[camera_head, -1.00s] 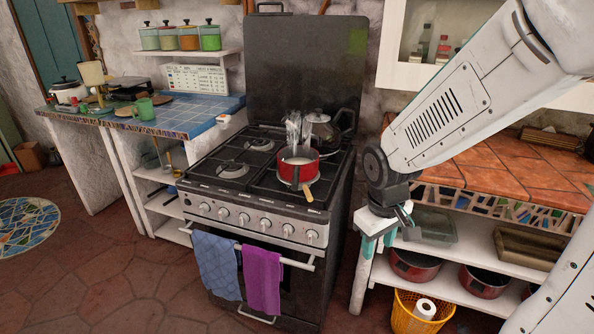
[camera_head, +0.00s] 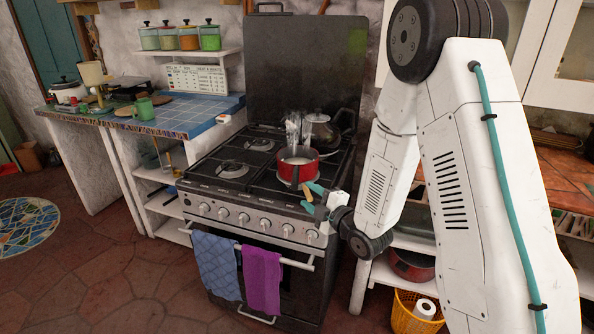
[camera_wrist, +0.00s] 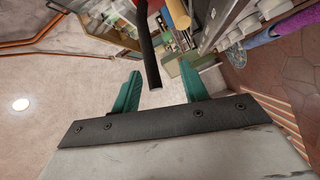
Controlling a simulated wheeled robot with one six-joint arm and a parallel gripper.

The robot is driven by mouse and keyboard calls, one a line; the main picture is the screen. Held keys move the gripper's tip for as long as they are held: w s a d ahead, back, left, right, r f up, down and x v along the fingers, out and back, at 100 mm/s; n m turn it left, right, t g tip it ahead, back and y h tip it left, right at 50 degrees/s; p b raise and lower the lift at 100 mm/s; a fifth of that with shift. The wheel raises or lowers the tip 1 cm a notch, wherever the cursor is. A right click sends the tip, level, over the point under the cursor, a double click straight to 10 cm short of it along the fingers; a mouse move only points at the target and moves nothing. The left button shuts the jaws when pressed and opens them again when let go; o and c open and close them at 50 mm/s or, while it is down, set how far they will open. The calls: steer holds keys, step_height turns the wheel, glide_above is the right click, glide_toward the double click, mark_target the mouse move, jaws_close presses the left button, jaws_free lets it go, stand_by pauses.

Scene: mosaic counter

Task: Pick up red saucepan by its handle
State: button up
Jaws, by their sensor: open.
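The red saucepan (camera_head: 297,169) stands upright on the front right burner of the stove, with pale contents inside. Its short handle, with a wood-coloured end (camera_head: 307,196), points toward the stove's front edge. My gripper (camera_head: 312,198) is open at that edge, its teal fingers one above and one below the handle's end in the head view. I cannot tell whether they touch it. In the wrist view, my gripper (camera_wrist: 158,68) shows spread fingers with a dark bar (camera_wrist: 149,50) reaching between them; I cannot tell whether this bar is the handle.
A lidded metal pot (camera_head: 322,128) stands behind the saucepan, and a glassy object (camera_head: 295,130) shows near it. Blue (camera_head: 217,265) and purple (camera_head: 262,280) towels hang on the oven rail. A yellow basket (camera_head: 412,312) is right of the stove. Open floor lies in front.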

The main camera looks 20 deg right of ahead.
mark_target(295, 177)
steer(key=shift+n, duration=0.4)
steer(key=x, duration=0.2)
steer(key=r+x, duration=0.1)
steer(key=x, duration=0.4)
steer(key=shift+w+a+r, duration=0.1)
steer(key=shift+w+r, duration=0.25)
steer(key=shift+w, duration=0.1)
jaws_close()
stand_by(0.6)
steer(key=shift+r, duration=0.15)
